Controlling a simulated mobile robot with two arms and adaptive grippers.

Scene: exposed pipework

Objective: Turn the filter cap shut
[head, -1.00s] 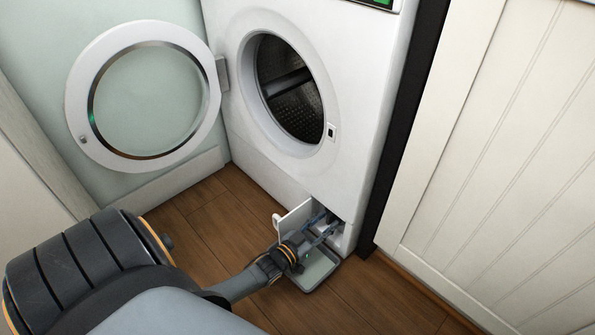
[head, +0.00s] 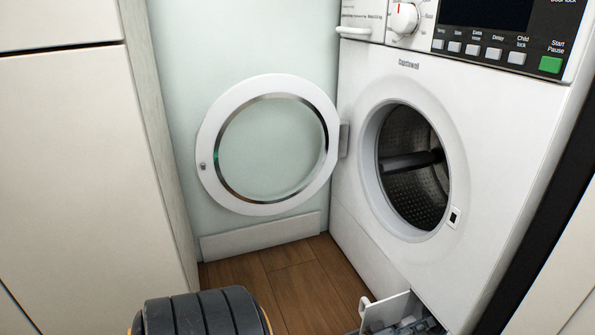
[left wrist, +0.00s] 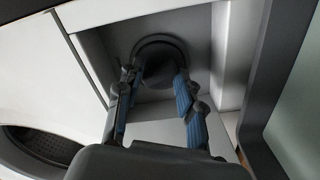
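The filter cap (left wrist: 158,52) shows in the left wrist view as a dark round cap at the back of a pale recess. My left gripper (left wrist: 157,82) reaches into the recess, its two blue-padded fingers apart, one on each side of the cap's raised middle. I see a gap between the fingers; whether a pad touches the cap is too dark to tell. In the head view the cap is hidden, and only a sliver of my gripper shows at the bottom edge, beside the small open filter flap (head: 386,311). My right gripper is in neither view.
The washing machine (head: 372,232) stands with its round door (head: 211,128) swung open to the left. Its control panel (head: 480,50) is at the top. Bare wooden floor (head: 290,285) lies before the machine.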

